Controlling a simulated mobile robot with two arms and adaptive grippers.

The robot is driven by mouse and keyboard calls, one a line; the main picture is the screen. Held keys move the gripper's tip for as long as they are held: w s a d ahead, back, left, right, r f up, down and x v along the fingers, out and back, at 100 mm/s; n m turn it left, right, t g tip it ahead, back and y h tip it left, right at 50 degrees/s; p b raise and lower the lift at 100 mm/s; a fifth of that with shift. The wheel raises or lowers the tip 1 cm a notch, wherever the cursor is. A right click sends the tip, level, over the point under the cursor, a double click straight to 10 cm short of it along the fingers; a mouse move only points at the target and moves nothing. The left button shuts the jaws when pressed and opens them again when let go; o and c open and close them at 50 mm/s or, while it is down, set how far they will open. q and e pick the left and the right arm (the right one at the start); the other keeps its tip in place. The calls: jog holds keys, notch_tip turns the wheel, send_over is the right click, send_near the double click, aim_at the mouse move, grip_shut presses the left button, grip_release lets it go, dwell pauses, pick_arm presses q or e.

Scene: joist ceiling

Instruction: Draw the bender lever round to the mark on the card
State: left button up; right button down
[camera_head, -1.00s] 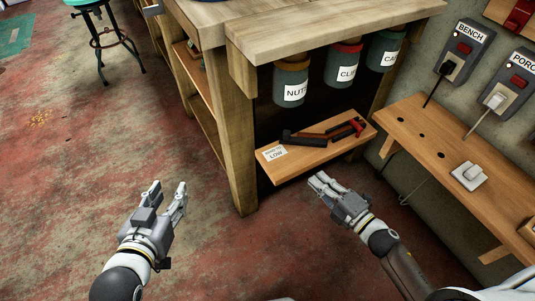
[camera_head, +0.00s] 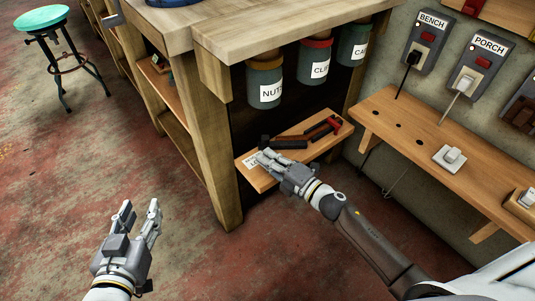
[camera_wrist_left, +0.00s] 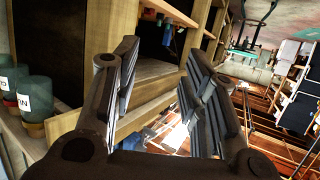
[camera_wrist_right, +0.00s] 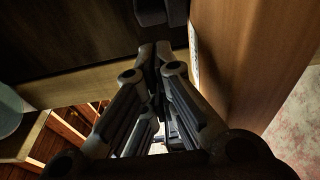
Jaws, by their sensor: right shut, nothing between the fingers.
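On the low wooden shelf (camera_head: 263,182) under the bench lie dark bar-like tools (camera_head: 284,143) and a red-ended tool (camera_head: 333,124). I cannot tell whether one of these is the bender lever. A white label card (camera_head: 250,161) at the shelf's left end is partly hidden by my right gripper (camera_head: 266,157). That gripper is shut and empty, at the shelf's front left, near the dark tools. In the right wrist view a dark part (camera_wrist_right: 150,12) lies just beyond its fingertips; contact is unclear. My left gripper (camera_head: 140,208) is open and empty over the floor. No mark is readable on the card.
Labelled jars (camera_head: 264,84) hang under the bench top (camera_head: 240,35). A bench leg (camera_head: 212,150) stands left of the low shelf. A wall ledge (camera_head: 430,140) with switches and a cord is at the right. Open floor (camera_head: 60,190) lies left.

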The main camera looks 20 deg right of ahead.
aim_at(283, 142)
pick_arm(q)
jog(key=shift+w+d+r+t+h, duration=0.2)
jog(key=shift+r+t, duration=0.2)
jog(key=shift+r, duration=0.2)
jog(key=shift+w+d+r+t+h, duration=0.1)
jog(key=shift+w+r+t, duration=0.1)
jog(key=shift+r+t, duration=0.3)
pick_arm(e)
jog(key=shift+w+d, duration=0.25)
jog(key=shift+w, duration=0.8)
jog(key=shift+w, duration=0.1)
jog(key=shift+w+h, duration=0.3)
jog(key=shift+w, duration=0.05)
jog(key=shift+w+d, duration=0.1)
jog(key=shift+w, duration=0.1)
pick_arm(q)
jog(key=shift+s+a+f+g, duration=0.1)
jog(key=shift+s+f+g, duration=0.1)
jog(key=shift+f+g, duration=0.2)
